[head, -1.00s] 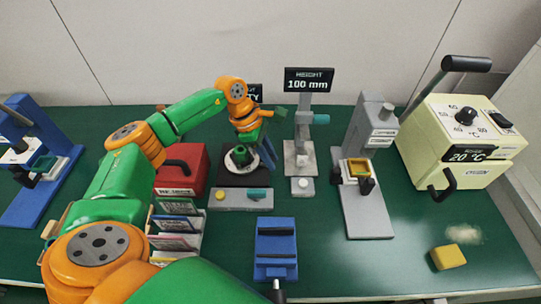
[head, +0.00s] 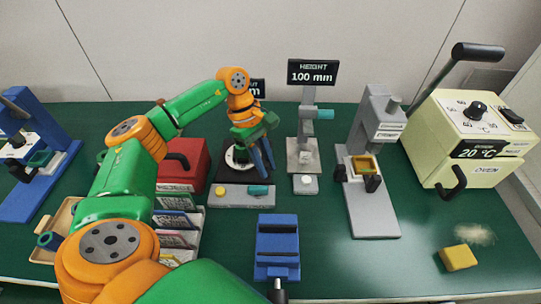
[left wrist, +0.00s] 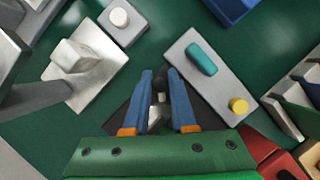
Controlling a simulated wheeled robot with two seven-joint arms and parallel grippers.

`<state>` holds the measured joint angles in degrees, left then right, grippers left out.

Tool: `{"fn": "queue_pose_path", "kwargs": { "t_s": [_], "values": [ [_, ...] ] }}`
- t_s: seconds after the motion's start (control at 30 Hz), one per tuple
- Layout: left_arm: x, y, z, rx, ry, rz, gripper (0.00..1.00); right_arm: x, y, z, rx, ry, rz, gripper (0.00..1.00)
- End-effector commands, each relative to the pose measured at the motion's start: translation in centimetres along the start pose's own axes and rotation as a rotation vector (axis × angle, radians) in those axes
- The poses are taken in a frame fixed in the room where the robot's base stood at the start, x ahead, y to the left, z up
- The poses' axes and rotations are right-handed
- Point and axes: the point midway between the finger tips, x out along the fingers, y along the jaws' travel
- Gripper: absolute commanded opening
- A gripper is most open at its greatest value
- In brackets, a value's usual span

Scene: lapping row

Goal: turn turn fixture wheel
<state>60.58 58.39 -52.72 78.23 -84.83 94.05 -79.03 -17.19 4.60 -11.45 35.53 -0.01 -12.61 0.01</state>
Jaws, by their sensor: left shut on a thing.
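The turn fixture (head: 238,196) stands left of centre in the head view, a black base with a grey front panel, a yellow button and a teal switch. Its pale round wheel (head: 234,158) is partly hidden behind my left gripper (head: 263,163), whose blue fingers point down at its right side. In the left wrist view, the fingers (left wrist: 161,92) are shut on a small part of the wheel (left wrist: 157,116), mostly hidden between them. The fixture's panel (left wrist: 216,82) shows there on the right. My right gripper is in neither view.
A height gauge (head: 305,157) stands close right of the fixture; a red box (head: 184,178) and a card rack (head: 178,228) lie left. A blue vise (head: 277,245) is in front. A grey press (head: 370,200) and cream oven (head: 465,140) stand right. Green table is free between press and oven.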

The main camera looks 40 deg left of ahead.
Motion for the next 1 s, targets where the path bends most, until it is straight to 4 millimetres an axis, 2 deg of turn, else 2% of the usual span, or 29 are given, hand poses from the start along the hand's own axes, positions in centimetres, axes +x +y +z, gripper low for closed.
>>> {"fn": "queue_pose_path", "kwargs": {
  "t_s": [0.37, 0.93, 0.97, 1.0],
  "values": [
    [-0.02, -1.04, -0.52, 0.064, 0.0, -0.031, 0.0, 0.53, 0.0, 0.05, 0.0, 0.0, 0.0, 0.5],
    [-0.07, -1.2, -0.59, 0.075, 0.0, -0.036, 0.0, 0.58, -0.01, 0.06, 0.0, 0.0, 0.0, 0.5],
    [-0.06, -1.2, -0.59, 0.075, 0.0, -0.036, 0.27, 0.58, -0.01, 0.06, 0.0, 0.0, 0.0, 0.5],
    [-0.07, -1.2, -0.59, 0.075, 0.0, -0.035, 0.38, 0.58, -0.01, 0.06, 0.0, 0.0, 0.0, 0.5]
  ]
}}
